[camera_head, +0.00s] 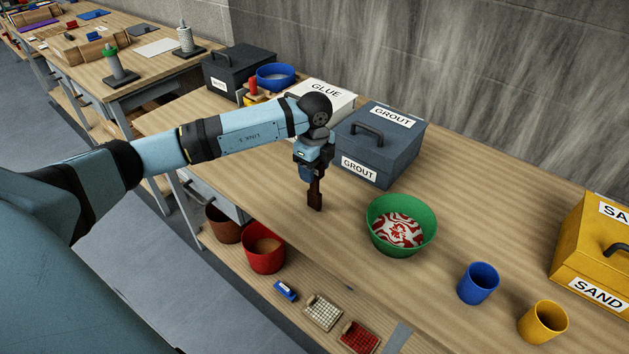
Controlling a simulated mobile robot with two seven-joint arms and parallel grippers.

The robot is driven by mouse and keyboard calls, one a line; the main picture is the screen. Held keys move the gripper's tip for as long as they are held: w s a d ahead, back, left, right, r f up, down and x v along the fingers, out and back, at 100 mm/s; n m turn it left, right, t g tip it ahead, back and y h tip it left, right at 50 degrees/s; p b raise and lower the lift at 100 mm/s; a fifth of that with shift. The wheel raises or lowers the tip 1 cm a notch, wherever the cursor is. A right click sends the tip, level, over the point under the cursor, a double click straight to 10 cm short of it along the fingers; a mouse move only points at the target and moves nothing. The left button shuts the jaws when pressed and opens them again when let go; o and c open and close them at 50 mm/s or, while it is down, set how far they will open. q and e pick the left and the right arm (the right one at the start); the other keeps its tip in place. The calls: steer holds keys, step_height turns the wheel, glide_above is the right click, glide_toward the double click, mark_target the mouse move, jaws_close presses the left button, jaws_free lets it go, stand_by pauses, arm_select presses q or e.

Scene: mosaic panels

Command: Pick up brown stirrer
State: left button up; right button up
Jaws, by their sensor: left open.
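My left gripper (311,178) points straight down, in front of the grey GROUT box, and is open. The stirrer's top is at the fingers, but I cannot tell whether it lies between them or touches them. I also cannot tell whether its lower end rests on the bench. My right gripper is not in view.
The grey GROUT box (378,150) stands close behind the gripper, beside the white GLUE box (326,95). A green bowl (376,238) with red and white contents is to the right. Blue (478,284) and yellow (543,322) cups stand front right. The bench front left of the bowl is clear.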

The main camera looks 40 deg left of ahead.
arm_select(q)
jaws_close()
steer(key=shift+r, duration=0.1)
